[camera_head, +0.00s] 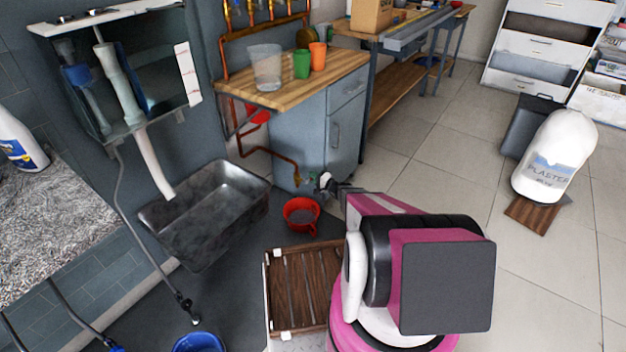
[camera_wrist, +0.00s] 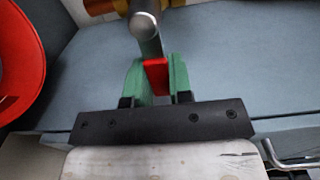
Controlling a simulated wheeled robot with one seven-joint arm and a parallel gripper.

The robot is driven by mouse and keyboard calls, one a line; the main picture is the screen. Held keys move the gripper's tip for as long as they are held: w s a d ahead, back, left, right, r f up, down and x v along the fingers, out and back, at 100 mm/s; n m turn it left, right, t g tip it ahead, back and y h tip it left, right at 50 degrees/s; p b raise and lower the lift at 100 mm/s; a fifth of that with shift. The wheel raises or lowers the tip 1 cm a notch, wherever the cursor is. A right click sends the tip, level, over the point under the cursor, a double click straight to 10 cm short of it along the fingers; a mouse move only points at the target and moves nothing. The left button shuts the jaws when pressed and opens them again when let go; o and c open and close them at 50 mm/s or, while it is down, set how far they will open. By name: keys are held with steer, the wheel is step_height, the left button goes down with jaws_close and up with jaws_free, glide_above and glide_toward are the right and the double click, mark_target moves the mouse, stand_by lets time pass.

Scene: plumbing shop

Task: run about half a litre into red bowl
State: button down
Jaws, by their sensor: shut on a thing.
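The red bowl (camera_head: 301,215) sits upright on the dark floor, below the end of a copper pipe by the grey cabinet. A red curved rim (camera_wrist: 22,60) at the left of the wrist view looks like this bowl. My gripper (camera_head: 326,182) is low beside the pipe end, above and to the right of the bowl. In the wrist view my gripper (camera_wrist: 155,80) has its green fingers shut on a red handle (camera_wrist: 156,72). A metal tap body (camera_wrist: 145,28) stands just beyond it. I cannot make out any water stream or a level in the bowl.
A dark sink basin (camera_head: 205,215) stands left of the bowl. A slatted wooden stand (camera_head: 305,290) lies in front. The wooden counter (camera_head: 325,85) holds a clear container (camera_head: 265,67) and green and orange cups. A blue bucket (camera_head: 198,342) is at the bottom edge.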

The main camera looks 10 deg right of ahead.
stand_by(0.4)
steer(key=c, duration=1)
jaws_free()
steer(key=v, duration=1.1)
steer(key=shift+r, duration=0.1)
